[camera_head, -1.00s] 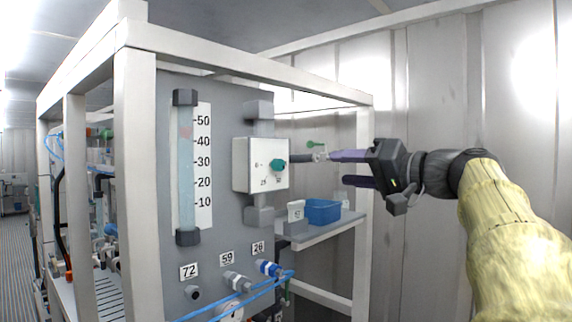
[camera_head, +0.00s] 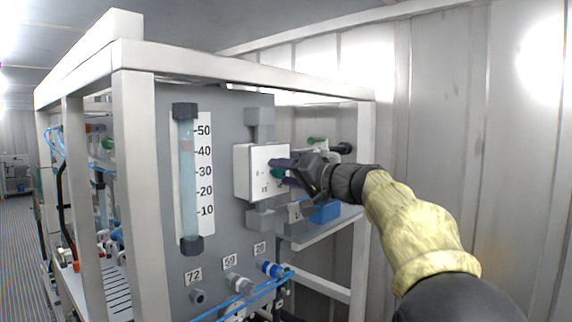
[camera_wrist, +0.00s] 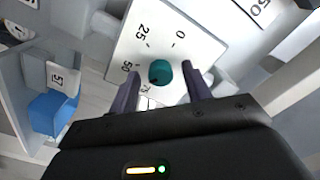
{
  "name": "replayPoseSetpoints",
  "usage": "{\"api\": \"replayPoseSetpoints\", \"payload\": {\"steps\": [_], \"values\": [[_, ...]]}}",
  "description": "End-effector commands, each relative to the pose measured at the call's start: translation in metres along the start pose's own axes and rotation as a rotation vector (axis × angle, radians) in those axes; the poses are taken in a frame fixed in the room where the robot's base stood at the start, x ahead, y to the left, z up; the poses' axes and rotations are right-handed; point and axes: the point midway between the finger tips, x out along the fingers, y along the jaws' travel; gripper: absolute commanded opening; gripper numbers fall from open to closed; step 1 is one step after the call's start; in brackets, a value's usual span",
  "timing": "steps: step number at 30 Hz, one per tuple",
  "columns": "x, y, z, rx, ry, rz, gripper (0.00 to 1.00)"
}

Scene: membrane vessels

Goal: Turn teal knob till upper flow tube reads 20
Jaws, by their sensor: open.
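The teal knob (camera_head: 278,173) sits on a white dial box (camera_head: 248,172) on the grey panel. In the wrist view the knob (camera_wrist: 160,72) lies between the tips of my two purple fingers (camera_wrist: 160,80), with a gap visible on each side. My gripper (camera_head: 283,171) is open at the box's face in the head view and partly covers the knob. The dial shows 0, 25 and 50; its pointer is hard to make out. The clear flow tube (camera_head: 188,190) stands upright left of the box. A faint reddish float in it appears slightly above the 40 mark.
A white frame post (camera_head: 140,200) and top beam surround the panel. Below the box are numbered ports, a blue fitting (camera_head: 268,268) and blue hoses. A blue bin (camera_head: 326,212) stands on a shelf behind my gripper; it also shows in the wrist view (camera_wrist: 52,115).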

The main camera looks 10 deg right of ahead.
Motion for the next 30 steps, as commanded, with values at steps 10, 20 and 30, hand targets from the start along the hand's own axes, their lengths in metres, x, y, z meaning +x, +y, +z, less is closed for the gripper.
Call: {"api": "replayPoseSetpoints", "payload": {"steps": [10,20,30], "values": [[0.0042,-0.0001,0.0007,-0.001,0.0,0.0,0.45],[0.0023,0.0014,-0.001,0.0,0.0,0.0,0.04],[0.0028,0.0016,-0.0005,0.059,0.005,0.002,0.04]]}}
